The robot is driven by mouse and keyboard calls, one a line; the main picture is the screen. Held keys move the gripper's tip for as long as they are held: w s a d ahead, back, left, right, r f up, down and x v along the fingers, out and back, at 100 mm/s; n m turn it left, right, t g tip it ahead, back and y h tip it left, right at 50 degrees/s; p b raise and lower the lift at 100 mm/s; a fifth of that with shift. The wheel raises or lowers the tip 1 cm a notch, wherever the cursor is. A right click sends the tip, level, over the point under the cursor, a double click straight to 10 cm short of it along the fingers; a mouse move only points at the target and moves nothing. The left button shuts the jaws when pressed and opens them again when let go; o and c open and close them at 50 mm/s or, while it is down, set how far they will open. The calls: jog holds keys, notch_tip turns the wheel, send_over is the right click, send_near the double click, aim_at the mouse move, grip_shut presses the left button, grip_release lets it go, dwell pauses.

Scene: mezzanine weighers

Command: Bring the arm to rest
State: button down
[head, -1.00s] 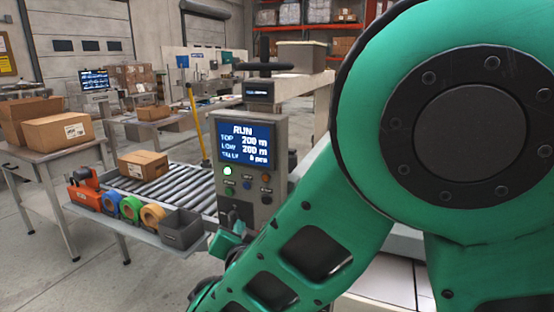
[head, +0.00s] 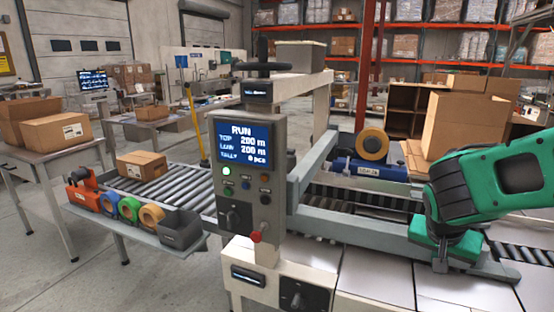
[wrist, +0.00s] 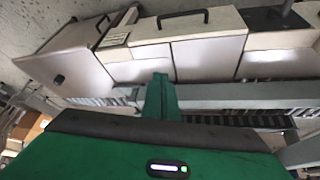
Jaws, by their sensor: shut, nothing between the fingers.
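My green arm comes in from the right edge of the head view. My gripper (head: 440,265) is at its lower end, pointing down over the white panels and the grey rail of the weigher (head: 370,222). In the wrist view my gripper (wrist: 160,82) shows as a narrow green shape with its fingers together. It is shut and empty. I cannot tell whether its tips touch the rail or stand apart from it.
A control post (head: 241,175) with a RUN screen stands left of my arm. Behind it are a roller conveyor (head: 180,184) with a carton (head: 142,165), and a tape roll (head: 373,144). Open floor lies at lower left.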

jog(key=s+d+r+n+g+y, duration=0.1)
jog(key=s+d+n+g+y, duration=0.1)
jog(key=s, duration=1.9)
jog(key=shift+d+r+g+y, duration=0.15)
jog(key=shift+d+g+y, duration=0.5)
jog(key=shift+g+y, duration=0.4)
jog(key=shift+w+f, duration=0.25)
jog(key=shift+w, duration=0.3)
